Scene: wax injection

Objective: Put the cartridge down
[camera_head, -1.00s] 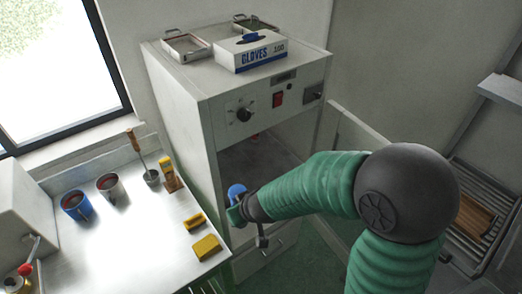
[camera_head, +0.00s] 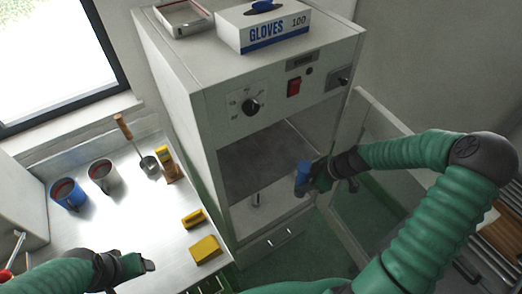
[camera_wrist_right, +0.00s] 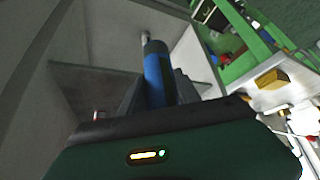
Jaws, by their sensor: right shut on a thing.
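The blue cartridge (camera_head: 303,175) is held upright, slightly tilted, by my right gripper (camera_head: 308,184) at the right side of the cabinet's open front. In the right wrist view the cartridge (camera_wrist_right: 155,78) stands between the two dark fingers, with a narrow metal tip at its far end. My right gripper is shut on it. Whether its lower end touches the cabinet floor I cannot tell. My left gripper (camera_head: 148,263) is above the front of the metal worktop, apart from the cartridge; its jaw opening is unclear.
The white cabinet (camera_head: 205,130) has an open chamber with a small metal piece (camera_head: 256,198) inside. Its open door (camera_head: 362,165) stands to the right.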

